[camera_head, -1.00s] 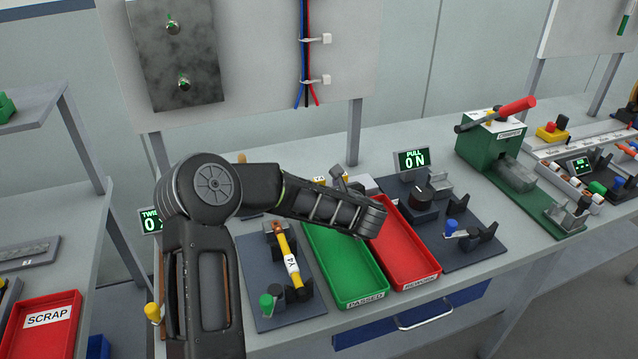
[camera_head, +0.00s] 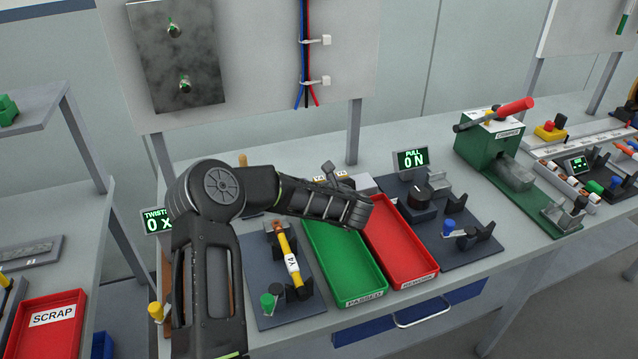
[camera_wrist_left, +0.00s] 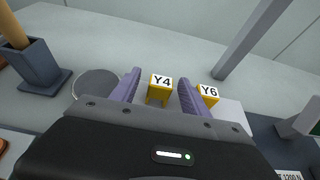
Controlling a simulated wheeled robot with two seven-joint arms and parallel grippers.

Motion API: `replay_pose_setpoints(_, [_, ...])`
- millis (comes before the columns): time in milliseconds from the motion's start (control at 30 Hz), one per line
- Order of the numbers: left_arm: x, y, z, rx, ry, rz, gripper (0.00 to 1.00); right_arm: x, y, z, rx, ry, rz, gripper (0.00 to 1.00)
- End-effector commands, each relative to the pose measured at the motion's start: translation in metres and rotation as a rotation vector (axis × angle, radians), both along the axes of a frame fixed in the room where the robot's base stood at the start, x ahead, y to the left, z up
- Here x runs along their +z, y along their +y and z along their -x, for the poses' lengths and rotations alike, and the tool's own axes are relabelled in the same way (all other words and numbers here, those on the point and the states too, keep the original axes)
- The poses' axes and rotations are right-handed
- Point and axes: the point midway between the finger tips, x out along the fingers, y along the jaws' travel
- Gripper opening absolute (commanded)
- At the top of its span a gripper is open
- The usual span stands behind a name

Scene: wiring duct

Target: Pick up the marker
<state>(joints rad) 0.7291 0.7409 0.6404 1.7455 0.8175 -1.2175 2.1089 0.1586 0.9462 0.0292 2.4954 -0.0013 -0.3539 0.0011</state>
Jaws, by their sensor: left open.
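Two small yellow markers stand side by side on the bench: the Y4 marker (camera_wrist_left: 160,88) and the Y6 marker (camera_wrist_left: 207,93). My left gripper (camera_wrist_left: 158,84) is open, its two purple fingers on either side of the Y4 marker in the wrist view. I cannot tell whether they touch it. The Y6 marker is just outside the right finger. In the head view small yellow tops of the markers show behind my left arm, which hides most of them. My right gripper is not in view.
A yellow piece labelled Y4 (camera_head: 291,262) lies on a dark fixture. The green PASSED tray (camera_head: 352,283) and red REWORK tray (camera_head: 412,262) are beside it. A dark holder (camera_wrist_left: 40,68) with a wooden handle and a round grey disc (camera_wrist_left: 97,84) are left of the markers.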

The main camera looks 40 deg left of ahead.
Motion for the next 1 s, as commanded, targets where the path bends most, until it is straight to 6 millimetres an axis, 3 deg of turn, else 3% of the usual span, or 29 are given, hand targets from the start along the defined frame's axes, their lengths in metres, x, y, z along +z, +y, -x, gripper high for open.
replay_pose_setpoints(267, [0.0002,-0.0003,0.0001,0.000,0.000,0.000,0.52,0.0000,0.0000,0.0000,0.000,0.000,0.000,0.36])
replay_pose_setpoints(900, [0.0002,-0.0003,0.0001,0.000,0.000,0.000,0.00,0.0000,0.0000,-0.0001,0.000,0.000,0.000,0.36])
replay_pose_setpoints(1000, [0.0002,-0.0003,0.0001,0.000,0.000,0.000,0.00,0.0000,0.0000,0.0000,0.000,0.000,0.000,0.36])
